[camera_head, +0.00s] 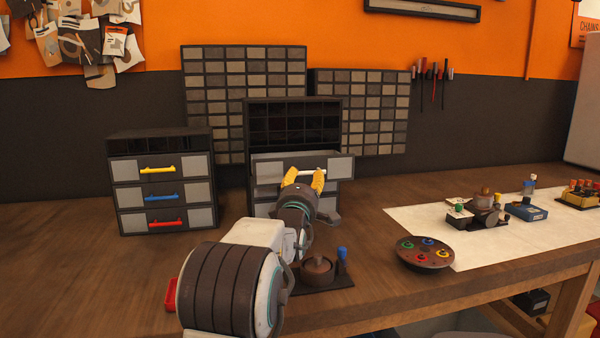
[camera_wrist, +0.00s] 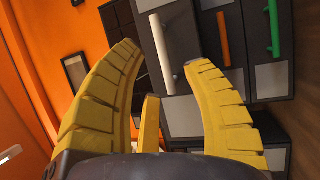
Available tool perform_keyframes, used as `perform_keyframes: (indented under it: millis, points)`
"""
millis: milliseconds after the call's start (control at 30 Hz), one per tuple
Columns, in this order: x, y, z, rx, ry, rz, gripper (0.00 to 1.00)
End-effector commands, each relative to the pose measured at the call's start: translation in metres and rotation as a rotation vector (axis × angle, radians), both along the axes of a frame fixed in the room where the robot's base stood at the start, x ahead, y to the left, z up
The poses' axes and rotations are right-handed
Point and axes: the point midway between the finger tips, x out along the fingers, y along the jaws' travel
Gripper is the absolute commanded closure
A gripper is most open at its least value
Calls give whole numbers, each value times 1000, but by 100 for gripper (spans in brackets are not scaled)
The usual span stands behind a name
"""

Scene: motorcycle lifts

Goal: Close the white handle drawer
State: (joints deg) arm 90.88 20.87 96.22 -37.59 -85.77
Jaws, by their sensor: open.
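The drawer with the white handle (camera_head: 312,171) is the top drawer (camera_head: 340,168) of the right-hand small cabinet (camera_head: 293,118). It is pulled out, and its open inside shows from above. In the wrist view the white handle (camera_wrist: 162,54) is a long bar on the drawer front (camera_wrist: 183,35). My gripper (camera_head: 304,176) is open in front of the drawer, with its yellow fingers on either side of part of the handle in the head view. In the wrist view the handle lies between the fingertips (camera_wrist: 163,60). I cannot tell whether they touch. My arm hides the lower drawers in the head view.
Orange (camera_wrist: 224,40) and green (camera_wrist: 272,28) handles show on the same cabinet. A second drawer cabinet (camera_head: 163,181) stands to the left, its drawers shut. A dark tray with a round part (camera_head: 318,270) and a round disc (camera_head: 424,252) are nearer on the bench. Bench space between the cabinets is clear.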

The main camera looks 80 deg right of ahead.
Motion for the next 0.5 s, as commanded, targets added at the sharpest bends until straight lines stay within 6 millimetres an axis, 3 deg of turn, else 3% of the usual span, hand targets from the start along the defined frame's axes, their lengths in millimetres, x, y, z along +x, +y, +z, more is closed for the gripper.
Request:
perform_keyframes:
  millis: [200,500]
  points:
    - [0,-25,6,2,-1,1,55]
    - [0,-46,9,3,-2,2,55]
